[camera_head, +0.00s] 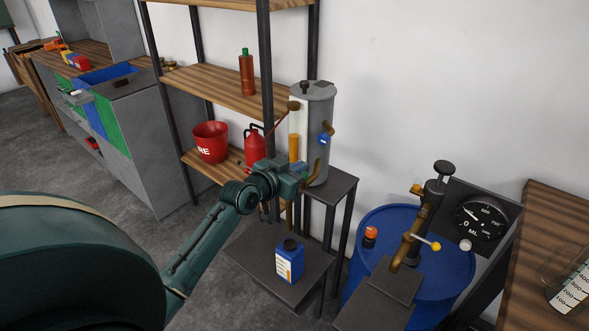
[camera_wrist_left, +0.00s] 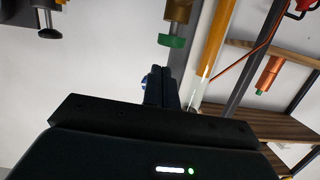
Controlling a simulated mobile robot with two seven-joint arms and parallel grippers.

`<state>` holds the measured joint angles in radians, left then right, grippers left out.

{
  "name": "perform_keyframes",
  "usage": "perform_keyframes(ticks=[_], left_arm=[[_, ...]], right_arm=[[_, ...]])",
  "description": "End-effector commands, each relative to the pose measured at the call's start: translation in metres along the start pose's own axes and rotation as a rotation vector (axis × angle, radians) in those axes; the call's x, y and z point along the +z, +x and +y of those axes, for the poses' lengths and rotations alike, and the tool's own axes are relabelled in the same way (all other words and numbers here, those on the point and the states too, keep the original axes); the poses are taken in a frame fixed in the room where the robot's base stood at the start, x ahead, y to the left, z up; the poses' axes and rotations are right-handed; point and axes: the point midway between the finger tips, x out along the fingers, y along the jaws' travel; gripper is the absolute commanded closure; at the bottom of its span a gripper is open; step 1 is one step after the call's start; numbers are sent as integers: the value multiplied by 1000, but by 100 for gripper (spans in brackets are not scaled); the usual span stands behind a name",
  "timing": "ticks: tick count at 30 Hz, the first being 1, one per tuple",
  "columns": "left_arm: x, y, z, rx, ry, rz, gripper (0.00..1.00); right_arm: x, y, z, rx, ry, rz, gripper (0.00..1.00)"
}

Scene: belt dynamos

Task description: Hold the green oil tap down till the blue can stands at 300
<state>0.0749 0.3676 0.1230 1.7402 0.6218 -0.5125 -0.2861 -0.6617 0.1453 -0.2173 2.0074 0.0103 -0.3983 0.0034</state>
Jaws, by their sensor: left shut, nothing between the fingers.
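The blue can (camera_head: 289,262) stands upright on a low dark table below the grey oil tank (camera_head: 319,135). Its front has a pale scale label; the oil level in it is too small to read. The green tap (camera_wrist_left: 171,41) shows in the left wrist view as a green knob on a brass fitting; that view is upside down. In the head view my left arm hides the tap. My left gripper (camera_head: 299,172) is shut and empty in front of the tank. In the wrist view its fingers (camera_wrist_left: 165,86) lie close to the green knob, with a small gap between. My right gripper is out of view.
A blue drum (camera_head: 385,222) with a hand pump and a dial gauge (camera_head: 480,219) stands right of the tank. A wooden bench (camera_head: 545,220) with a graduated jar (camera_head: 573,283) is at far right. Shelves behind hold a red bucket (camera_head: 210,141) and red can (camera_head: 254,145).

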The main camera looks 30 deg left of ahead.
Motion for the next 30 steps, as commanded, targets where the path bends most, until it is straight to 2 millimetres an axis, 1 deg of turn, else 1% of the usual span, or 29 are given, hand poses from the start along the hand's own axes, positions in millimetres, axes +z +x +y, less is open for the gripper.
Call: perform_keyframes(ticks=[3,6,9,13,16,19,30], left_arm=[[-1,-28,0,-1,4,1,100],[-2,-52,-1,-2,4,4,100],[-3,-71,-1,-3,4,6,100],[-4,-89,-2,-3,3,8,100],[-5,-97,-1,-3,2,9,100],[-6,-100,-2,-4,2,10,100],[-7,-100,-2,-4,2,12,100]], right_arm=[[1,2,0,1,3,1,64],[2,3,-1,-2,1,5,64],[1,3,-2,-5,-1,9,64],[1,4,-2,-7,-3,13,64],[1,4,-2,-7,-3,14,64],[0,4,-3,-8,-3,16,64],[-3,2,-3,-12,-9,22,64]])
